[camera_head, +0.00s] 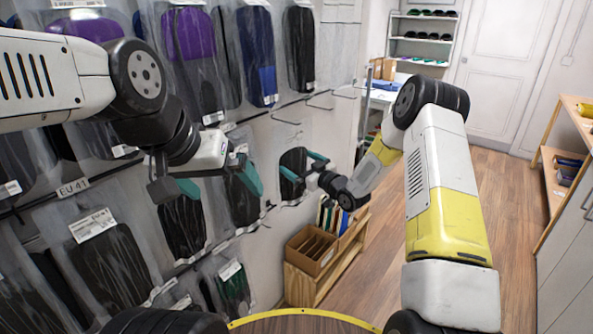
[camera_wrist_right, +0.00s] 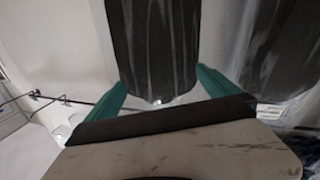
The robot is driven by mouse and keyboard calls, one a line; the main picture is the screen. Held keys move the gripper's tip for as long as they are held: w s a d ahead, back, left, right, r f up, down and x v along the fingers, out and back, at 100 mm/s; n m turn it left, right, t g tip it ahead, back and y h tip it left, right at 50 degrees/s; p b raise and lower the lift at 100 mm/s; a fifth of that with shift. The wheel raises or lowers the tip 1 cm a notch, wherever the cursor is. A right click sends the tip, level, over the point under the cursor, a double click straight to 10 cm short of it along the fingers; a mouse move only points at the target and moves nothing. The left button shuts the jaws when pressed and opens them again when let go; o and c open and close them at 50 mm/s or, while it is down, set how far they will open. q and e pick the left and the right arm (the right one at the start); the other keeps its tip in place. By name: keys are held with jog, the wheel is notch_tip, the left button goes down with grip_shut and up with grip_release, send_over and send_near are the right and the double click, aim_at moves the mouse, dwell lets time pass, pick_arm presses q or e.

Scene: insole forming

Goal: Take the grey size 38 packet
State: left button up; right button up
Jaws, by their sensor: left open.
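A dark grey packet (camera_head: 293,166) hangs at the wall rack. It fills the top middle of the right wrist view (camera_wrist_right: 152,45), with its lower end between my teal fingers. My right gripper (camera_head: 304,168) is open around it, one finger on each side; I cannot tell whether they touch it. No size 38 label is readable on it. My left gripper (camera_head: 222,187) is open in front of the lower rack rows, its fingers spread, with dark packets behind it. I cannot tell whether it holds anything.
Purple (camera_head: 190,35), blue (camera_head: 257,50) and black packets hang in rows on the left wall. An "EU 41" label (camera_head: 73,187) marks a rail. A cardboard box (camera_head: 311,250) stands on a low wooden shelf below. Wooden floor (camera_head: 515,215) is free at right.

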jog(key=c, duration=2)
jog(key=shift+o, duration=0.2)
jog(key=shift+r, duration=0.1)
